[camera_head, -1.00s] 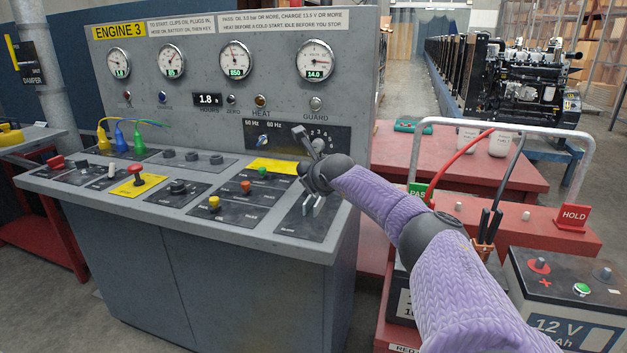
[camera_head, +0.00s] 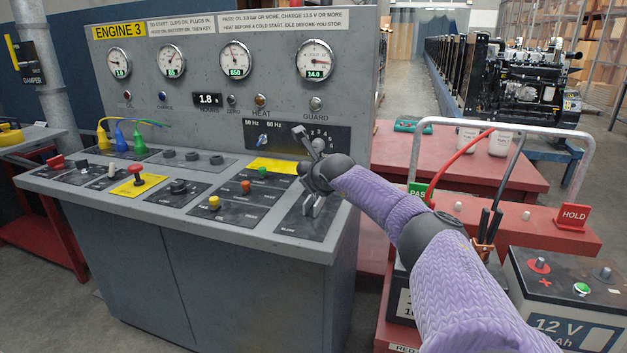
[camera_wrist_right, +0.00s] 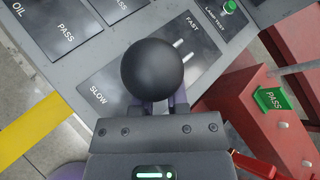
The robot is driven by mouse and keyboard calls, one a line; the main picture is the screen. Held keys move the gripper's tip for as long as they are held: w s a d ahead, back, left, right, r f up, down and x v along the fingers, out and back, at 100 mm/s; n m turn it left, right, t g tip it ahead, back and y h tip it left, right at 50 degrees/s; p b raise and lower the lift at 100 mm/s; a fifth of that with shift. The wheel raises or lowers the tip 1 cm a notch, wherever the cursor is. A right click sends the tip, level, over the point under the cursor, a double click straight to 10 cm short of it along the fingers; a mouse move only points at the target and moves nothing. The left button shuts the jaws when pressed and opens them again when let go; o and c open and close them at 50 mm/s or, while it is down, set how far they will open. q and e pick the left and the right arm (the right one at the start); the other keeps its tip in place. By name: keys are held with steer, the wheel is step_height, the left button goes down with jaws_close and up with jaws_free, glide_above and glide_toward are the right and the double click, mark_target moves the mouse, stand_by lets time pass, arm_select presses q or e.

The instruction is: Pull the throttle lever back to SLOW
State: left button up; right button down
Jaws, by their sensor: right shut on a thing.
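The throttle lever's round black knob (camera_wrist_right: 152,69) fills the middle of the right wrist view, standing over its dark panel. The FAST label shows to its upper right and the SLOW label to its lower left. The knob hides the lever's stem and part of the panel. My right gripper (camera_wrist_right: 158,103) is shut on the throttle lever, its fingers mostly hidden behind the knob. In the head view my right gripper (camera_head: 318,178) is over the throttle panel (camera_head: 306,222) at the console's right end. My left gripper is not in view.
The grey ENGINE 3 console (camera_head: 190,235) carries gauges above and several buttons and switches left of the throttle. A yellow plate (camera_head: 272,165) lies just behind. To the right stand a red bench (camera_head: 440,160), a metal rail, and a battery (camera_head: 565,290) with a HOLD sign (camera_head: 573,216) nearby.

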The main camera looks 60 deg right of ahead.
steer(key=shift+w+a, duration=0.25)
steer(key=shift+a, duration=0.1)
stand_by(0.3)
steer(key=c, duration=0.9)
jaws_free()
steer(key=o, duration=0.7)
steer(key=shift+w+a+r, duration=0.15)
steer(key=shift+w+a, duration=0.05)
steer(key=shift+w, duration=0.1)
steer(key=shift+s+d, duration=0.1)
steer(key=shift+s, duration=0.05)
